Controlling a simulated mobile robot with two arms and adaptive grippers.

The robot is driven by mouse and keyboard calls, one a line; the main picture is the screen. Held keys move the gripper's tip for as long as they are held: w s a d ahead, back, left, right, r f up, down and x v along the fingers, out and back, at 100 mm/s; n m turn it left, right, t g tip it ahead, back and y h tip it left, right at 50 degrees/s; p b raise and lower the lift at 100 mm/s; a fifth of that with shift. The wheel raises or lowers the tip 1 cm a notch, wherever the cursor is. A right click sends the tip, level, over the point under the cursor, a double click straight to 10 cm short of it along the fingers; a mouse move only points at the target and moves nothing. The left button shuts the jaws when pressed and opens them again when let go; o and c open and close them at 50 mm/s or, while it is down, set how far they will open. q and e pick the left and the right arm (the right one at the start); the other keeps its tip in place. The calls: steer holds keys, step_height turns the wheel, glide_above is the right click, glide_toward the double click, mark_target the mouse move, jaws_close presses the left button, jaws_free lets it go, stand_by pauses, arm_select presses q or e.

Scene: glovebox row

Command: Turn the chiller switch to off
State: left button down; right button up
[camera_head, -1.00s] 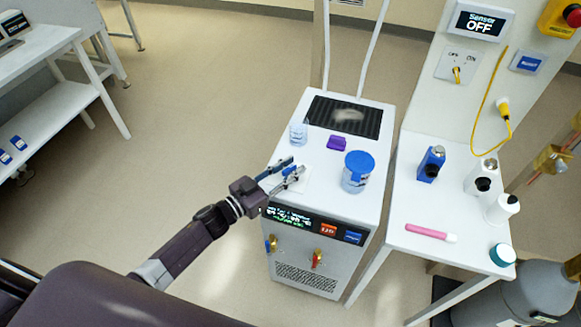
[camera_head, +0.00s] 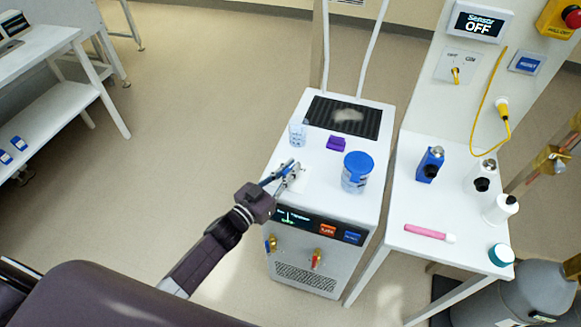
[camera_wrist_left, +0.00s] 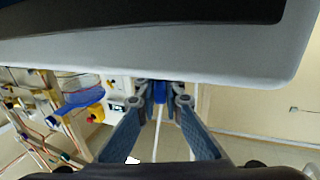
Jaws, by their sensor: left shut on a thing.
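The white chiller (camera_head: 335,215) stands in the middle of the head view, with a dark display panel (camera_head: 295,218) on its upper front. A small pale plate (camera_head: 298,185) lies on its top near the left front edge. My left gripper (camera_head: 291,169) reaches over that edge, its blue-grey fingers close together at the plate. In the left wrist view, the fingertips (camera_wrist_left: 169,100) close around a small blue piece (camera_wrist_left: 160,91), which seems to be the chiller switch's handle. The fingers hide most of the switch, and I cannot read its position. My right gripper is out of view.
A blue-lidded jar (camera_head: 356,172), a purple block (camera_head: 336,143) and a clear cup (camera_head: 298,134) stand on the chiller. A white side table (camera_head: 400,260) with bottles is at right.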

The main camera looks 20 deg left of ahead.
arm_select(q)
steer(key=n+t+y, duration=0.1)
steer(key=n+y, duration=0.1)
steer(key=y, duration=0.1)
steer(key=shift+f, duration=0.1)
steer(key=shift+a+n+y+b, duration=0.1)
steer(key=shift+n+y+b, duration=0.65)
steer(key=shift+y, duration=0.55)
steer(key=shift+a+n+y, duration=0.1)
steer(key=shift+n+y, duration=0.15)
steer(key=shift+y, duration=0.05)
steer(key=c, duration=2)
jaws_free()
steer(key=shift+c, duration=0.2)
steer(key=s, duration=1.2)
steer(key=shift+a, duration=0.2)
